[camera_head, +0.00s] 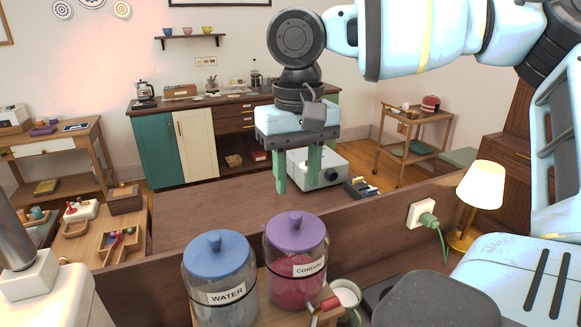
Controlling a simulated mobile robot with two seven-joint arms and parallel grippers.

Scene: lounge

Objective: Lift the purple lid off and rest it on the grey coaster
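The purple lid (296,232) sits on a glass jar (297,277) labelled CORDIAL, which holds red-pink contents. My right gripper (297,182) is above and behind the lid in the picture, pointing down. Its two green fingers are apart with nothing between them, and it does not touch the lid. I cannot make out the grey coaster for certain. A dark flat thing (376,292) lies right of the jar, partly hidden. My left gripper is not in view.
A jar labelled WATER (222,294) with a blue lid (216,243) stands close left of the cordial jar. A white-filled mug (347,295) and a red-ended object (330,304) are at its right. A lit lamp (480,187) and a socket with a green plug (428,220) stand further right.

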